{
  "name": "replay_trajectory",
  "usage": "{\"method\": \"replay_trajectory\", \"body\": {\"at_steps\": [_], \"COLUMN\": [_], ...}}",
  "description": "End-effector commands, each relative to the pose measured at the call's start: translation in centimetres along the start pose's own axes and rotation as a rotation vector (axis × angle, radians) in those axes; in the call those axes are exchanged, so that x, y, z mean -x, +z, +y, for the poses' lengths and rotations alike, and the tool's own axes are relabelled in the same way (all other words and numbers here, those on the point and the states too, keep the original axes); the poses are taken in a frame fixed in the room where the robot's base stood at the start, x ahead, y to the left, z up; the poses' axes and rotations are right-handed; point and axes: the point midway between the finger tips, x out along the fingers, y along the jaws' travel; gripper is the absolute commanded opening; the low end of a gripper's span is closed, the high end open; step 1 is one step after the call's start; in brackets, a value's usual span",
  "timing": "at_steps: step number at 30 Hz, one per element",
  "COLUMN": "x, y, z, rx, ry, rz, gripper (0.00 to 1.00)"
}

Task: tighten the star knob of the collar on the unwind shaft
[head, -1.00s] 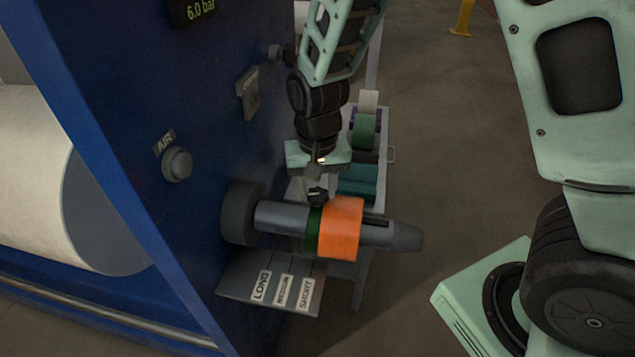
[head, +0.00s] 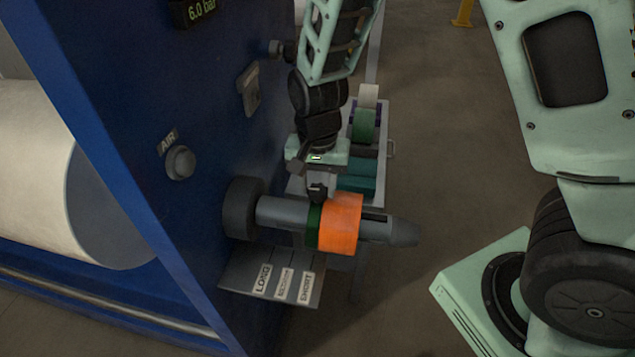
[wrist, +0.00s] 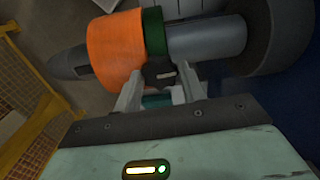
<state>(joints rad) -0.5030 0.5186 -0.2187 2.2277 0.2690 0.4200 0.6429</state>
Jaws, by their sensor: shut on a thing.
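The unwind shaft (head: 282,212) sticks out of the blue machine wall to the right. A green collar (head: 313,230) sits around it, against the left side of an orange roll (head: 342,222). The collar's black star knob (head: 317,193) points up; it also shows in the wrist view (wrist: 159,73), between the two fingers. My gripper (head: 316,182) comes down from above and is shut on the knob. In the wrist view the collar (wrist: 153,30) lies just beyond the knob, with the orange roll (wrist: 112,50) to its left. The fingers partly hide the knob in the head view.
A plate (head: 268,280) with LONG, MEDIUM and SHORT labels lies below the shaft. A cart (head: 388,150) with several coloured rolls stands behind my gripper. The AIR button (head: 180,163) is on the wall. A yellow mesh fence (wrist: 30,120) shows in the wrist view.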

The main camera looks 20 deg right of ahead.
Motion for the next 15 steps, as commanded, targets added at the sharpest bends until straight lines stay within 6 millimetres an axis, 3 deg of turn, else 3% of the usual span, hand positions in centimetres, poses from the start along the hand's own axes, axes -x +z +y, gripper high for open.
{"method": "replay_trajectory", "body": {"at_steps": [2, 3, 5, 15], "x": [0.12, 0.12, 0.12, 0.23], "y": [-0.20, -0.20, -0.18, -0.08], "z": [-0.04, -0.04, -0.03, -0.04], "rx": [-0.001, -0.001, -0.001, 0.001], "ry": [-0.003, -0.003, -0.003, -0.002], "rz": [0.004, 0.004, 0.004, 0.002], "gripper": [0.18, 0.43, 0.60, 0.63]}}
